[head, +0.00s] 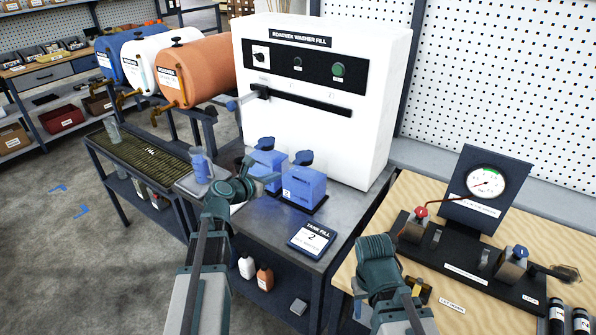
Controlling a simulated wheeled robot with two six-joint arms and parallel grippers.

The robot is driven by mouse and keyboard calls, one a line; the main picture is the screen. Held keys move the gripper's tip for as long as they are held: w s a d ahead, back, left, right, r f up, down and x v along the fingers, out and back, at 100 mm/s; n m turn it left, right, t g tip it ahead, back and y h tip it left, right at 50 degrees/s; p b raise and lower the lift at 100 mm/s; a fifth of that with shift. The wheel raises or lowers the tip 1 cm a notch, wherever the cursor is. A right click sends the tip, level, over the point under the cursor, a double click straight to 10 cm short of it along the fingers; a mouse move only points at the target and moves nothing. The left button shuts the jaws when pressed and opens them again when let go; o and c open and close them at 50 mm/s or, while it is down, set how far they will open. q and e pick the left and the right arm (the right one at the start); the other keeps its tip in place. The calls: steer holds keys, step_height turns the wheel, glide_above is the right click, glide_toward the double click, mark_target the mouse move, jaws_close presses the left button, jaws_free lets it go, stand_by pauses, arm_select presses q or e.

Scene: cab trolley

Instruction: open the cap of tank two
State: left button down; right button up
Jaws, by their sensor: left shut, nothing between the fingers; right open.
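Two blue tanks stand side by side on the grey trolley. The nearer one, tank two (303,190), has a "2" label on its front. Its dark blue cap (303,158) sits on top; I cannot tell whether it is loose. The other tank (266,165) stands behind it to the left, with a similar cap (266,143). My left gripper (264,181) is shut and empty, low at the left side of tank two and in front of the other tank. My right gripper (361,288) is open at the left edge of the wooden bench, away from the tanks, its fingers mostly hidden.
The white washer-fill machine (325,110) rises right behind the tanks. A "tank fill 2" card (312,237) lies in front of them. A blue-banded cup (201,166) stands left on a tray. A gauge stand (485,190) and valves occupy the right bench (350,270).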

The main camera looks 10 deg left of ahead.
mark_target(298, 168)
arm_select(q)
steer(key=b+x, duration=0.3)
steer(key=x, duration=0.7)
steer(key=shift+f, duration=0.1)
